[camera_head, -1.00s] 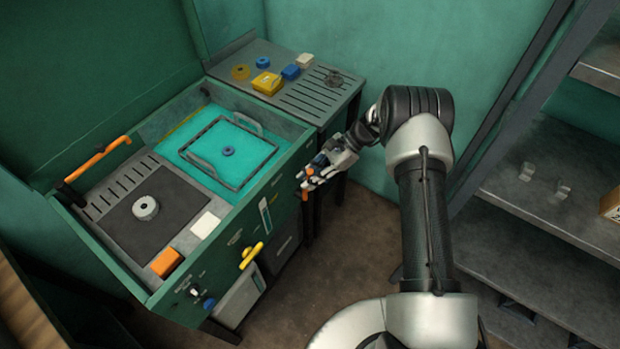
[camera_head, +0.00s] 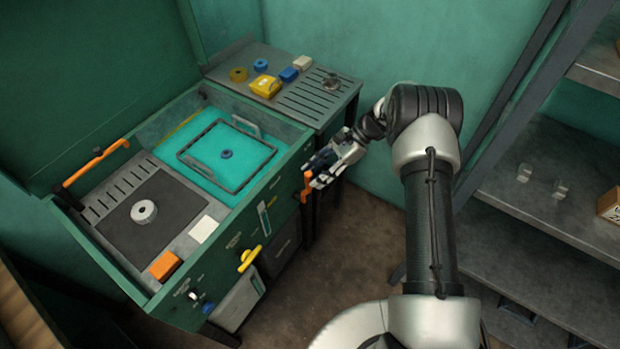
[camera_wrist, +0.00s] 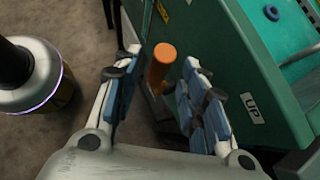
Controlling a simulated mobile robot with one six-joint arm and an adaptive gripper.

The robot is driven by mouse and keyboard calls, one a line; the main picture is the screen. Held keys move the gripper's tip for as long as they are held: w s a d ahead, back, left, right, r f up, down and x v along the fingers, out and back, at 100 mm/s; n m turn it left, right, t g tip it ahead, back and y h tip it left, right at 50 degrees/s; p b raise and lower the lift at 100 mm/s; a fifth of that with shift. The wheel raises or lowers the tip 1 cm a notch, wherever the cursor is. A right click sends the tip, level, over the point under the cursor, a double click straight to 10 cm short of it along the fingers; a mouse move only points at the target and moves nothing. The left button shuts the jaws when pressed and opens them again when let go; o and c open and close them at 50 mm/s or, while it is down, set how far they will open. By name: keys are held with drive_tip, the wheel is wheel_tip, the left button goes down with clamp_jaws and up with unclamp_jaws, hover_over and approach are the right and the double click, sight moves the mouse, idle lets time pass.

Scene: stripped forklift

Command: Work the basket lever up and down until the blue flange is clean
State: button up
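The orange basket lever (camera_head: 306,186) stands at the right end of the washer's front panel. In the wrist view its rounded orange end (camera_wrist: 160,68) lies between my fingers, with a gap visible on both sides. My gripper (camera_head: 318,172) is open around or just in front of the lever; depth contact cannot be told. The blue flange (camera_head: 227,154) sits in the wire basket (camera_head: 213,182), in the turquoise liquid of the tank. It also shows at the wrist view's top right (camera_wrist: 271,13). Any dirt on it is too small to tell.
An "UP" label (camera_wrist: 253,107) is on the green panel beside my fingers. A yellow handle (camera_head: 250,257) juts from the front panel. The side table (camera_head: 318,105) holds several small parts. A metal shelf (camera_head: 545,200) stands right of my arm. Floor before the washer is clear.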

drive_tip(key=v, duration=0.8)
drive_tip(key=shift+d+r, duration=0.2)
drive_tip(key=shift+r, duration=0.05)
drive_tip(key=shift+w, duration=0.1)
